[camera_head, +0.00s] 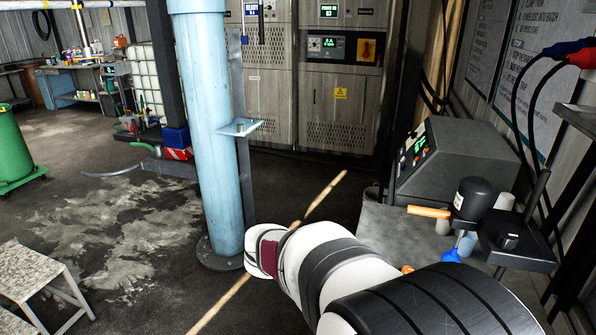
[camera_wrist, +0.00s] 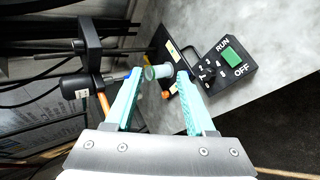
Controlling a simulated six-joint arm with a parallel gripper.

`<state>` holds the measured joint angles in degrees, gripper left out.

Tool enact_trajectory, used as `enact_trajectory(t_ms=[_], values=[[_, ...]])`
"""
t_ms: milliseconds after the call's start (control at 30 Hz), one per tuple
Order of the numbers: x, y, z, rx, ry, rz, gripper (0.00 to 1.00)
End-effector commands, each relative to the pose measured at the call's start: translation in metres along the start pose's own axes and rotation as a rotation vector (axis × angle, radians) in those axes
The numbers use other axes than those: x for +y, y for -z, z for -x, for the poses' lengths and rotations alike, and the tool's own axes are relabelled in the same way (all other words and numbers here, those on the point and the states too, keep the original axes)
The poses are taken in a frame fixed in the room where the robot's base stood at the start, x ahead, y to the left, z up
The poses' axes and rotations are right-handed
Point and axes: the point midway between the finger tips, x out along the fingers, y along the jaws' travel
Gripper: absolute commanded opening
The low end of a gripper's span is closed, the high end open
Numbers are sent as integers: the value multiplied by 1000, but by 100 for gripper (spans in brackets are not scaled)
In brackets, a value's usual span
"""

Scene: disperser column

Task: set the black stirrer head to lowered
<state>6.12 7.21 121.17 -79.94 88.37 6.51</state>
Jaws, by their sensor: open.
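The black stirrer head (camera_head: 473,199) is a dark upright cylinder above the bench at the right of the head view. An orange handle (camera_head: 428,211) sticks out to its left. In the wrist view the stirrer head (camera_wrist: 76,88) lies at the left, outside my fingers, with part of the orange handle (camera_wrist: 103,103) behind the left finger. My gripper (camera_wrist: 159,75) is open, its turquoise fingers apart. A pale cup-like vessel (camera_wrist: 158,72) shows between the fingertips; contact cannot be told. My gripper's fingers are not visible in the head view.
A black control box with RUN and OFF marks (camera_wrist: 226,62) stands beyond the right finger. A grey instrument with a green display (camera_head: 455,160) stands behind on the bench. A pale blue column (camera_head: 212,140) rises left of my arm. Cables hang at the right wall.

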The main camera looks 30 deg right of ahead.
Motion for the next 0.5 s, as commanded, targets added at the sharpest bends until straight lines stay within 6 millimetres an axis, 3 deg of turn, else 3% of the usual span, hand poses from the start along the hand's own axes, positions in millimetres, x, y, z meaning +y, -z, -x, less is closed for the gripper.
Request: enact_trajectory(t_ms=[33, 100, 200, 367, 500], values=[[19, 36, -11, 31, -146, 47, 55], [41, 83, -17, 95, -327, 101, 55], [55, 126, -19, 165, -484, 150, 55], [65, 144, -27, 196, -545, 169, 55], [83, 151, -58, 193, -543, 168, 55]])
